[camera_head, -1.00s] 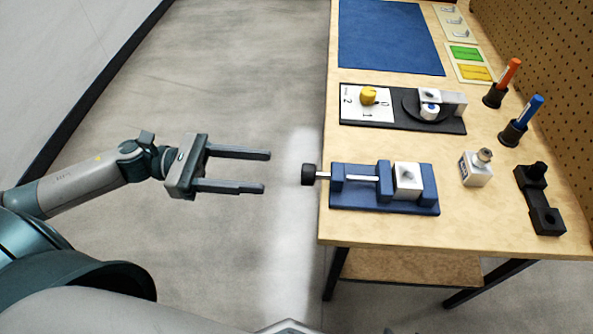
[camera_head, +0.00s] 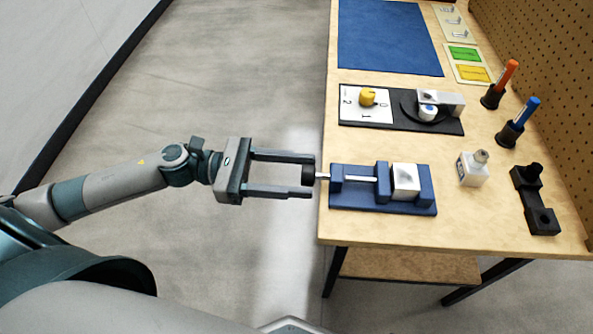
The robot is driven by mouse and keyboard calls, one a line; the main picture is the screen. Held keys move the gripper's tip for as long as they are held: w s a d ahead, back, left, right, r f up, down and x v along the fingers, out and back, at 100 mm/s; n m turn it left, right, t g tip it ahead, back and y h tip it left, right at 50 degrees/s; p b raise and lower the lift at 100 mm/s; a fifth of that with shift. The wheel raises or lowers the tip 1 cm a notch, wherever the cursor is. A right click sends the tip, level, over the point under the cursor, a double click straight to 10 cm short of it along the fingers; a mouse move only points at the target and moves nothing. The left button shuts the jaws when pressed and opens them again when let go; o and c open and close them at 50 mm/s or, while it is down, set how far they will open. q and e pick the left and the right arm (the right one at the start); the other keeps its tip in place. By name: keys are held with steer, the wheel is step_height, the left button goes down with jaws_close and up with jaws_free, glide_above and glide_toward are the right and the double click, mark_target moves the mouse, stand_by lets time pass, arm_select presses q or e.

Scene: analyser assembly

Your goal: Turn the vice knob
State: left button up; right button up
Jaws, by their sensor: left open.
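The blue vice (camera_head: 384,203) lies on the near left part of the wooden table, with a white block (camera_head: 406,180) between its jaws. Its black knob (camera_head: 308,175) sits at the left end of a metal screw rod (camera_head: 360,178) and sticks out past the table's left edge. My left gripper (camera_head: 313,175) comes in from the left, level with the knob. Its two fingers are open, one above and one below the knob in the picture, with the knob between the fingertips. I cannot tell whether they touch it. My right gripper is not in view.
Behind the vice is a black plate with a yellow dial (camera_head: 367,97). To the right are a small white bottle-like block (camera_head: 472,168), a black bracket (camera_head: 535,200), and orange and blue pens (camera_head: 524,117) in holders. A blue mat (camera_head: 388,40) lies farther back.

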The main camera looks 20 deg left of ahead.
arm_select(q)
steer(key=shift+c, duration=0.6)
steer(key=c, duration=0.9)
steer(key=shift+n, duration=0.3)
